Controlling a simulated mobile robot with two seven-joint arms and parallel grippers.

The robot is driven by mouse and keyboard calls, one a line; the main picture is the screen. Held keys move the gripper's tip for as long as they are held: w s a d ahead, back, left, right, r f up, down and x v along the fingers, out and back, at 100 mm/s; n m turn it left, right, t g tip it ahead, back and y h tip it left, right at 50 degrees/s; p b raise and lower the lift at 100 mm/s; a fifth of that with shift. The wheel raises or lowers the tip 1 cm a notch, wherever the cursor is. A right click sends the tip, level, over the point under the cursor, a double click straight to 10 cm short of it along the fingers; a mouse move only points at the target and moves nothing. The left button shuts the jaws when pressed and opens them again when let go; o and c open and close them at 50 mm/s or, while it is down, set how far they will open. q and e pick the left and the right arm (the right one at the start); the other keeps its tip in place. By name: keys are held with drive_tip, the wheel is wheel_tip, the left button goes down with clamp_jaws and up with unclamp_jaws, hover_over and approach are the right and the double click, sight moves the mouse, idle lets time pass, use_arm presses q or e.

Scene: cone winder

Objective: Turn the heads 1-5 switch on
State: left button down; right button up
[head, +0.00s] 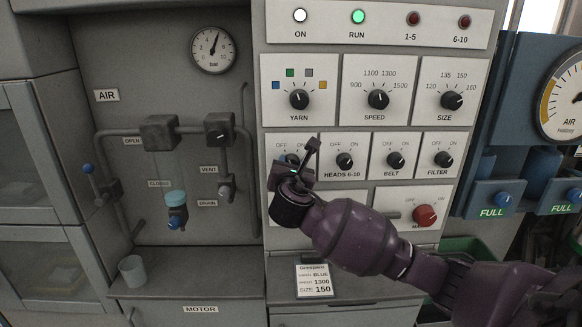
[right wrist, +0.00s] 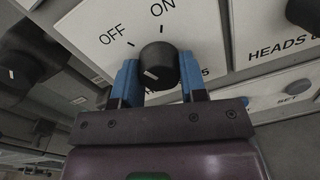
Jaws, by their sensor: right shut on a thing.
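The heads 1-5 switch is a black round knob (right wrist: 158,64) on a white plate with OFF and ON printed above it in the right wrist view. My right gripper (right wrist: 160,82) is shut on it, with one blue finger on each side. A short white mark shows on the knob's face; I cannot tell surely which label it points to. In the head view my right gripper (head: 294,172) covers most of the switch and its plate. The 1-5 lamp (head: 413,19) is dark red. My left gripper is not in view.
The heads 6-10 knob (head: 345,160) sits close to the right of my gripper. The yarn knob (head: 298,100) is above. Pipes (head: 252,180) run to the left.

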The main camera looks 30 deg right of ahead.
drive_tip(key=m, duration=0.5)
drive_tip(key=shift+a, duration=0.1)
drive_tip(key=m, duration=0.5)
drive_tip(key=shift+y, duration=0.3)
idle(0.3)
drive_tip(key=o, duration=0.9)
drive_tip(key=shift+o, duration=0.2)
drive_tip(key=b+v, duration=0.1)
drive_tip(key=v, duration=0.9)
drive_tip(key=shift+s+a+r, duration=0.15)
drive_tip(key=shift+s+a, duration=0.15)
drive_tip(key=shift+m, duration=0.4)
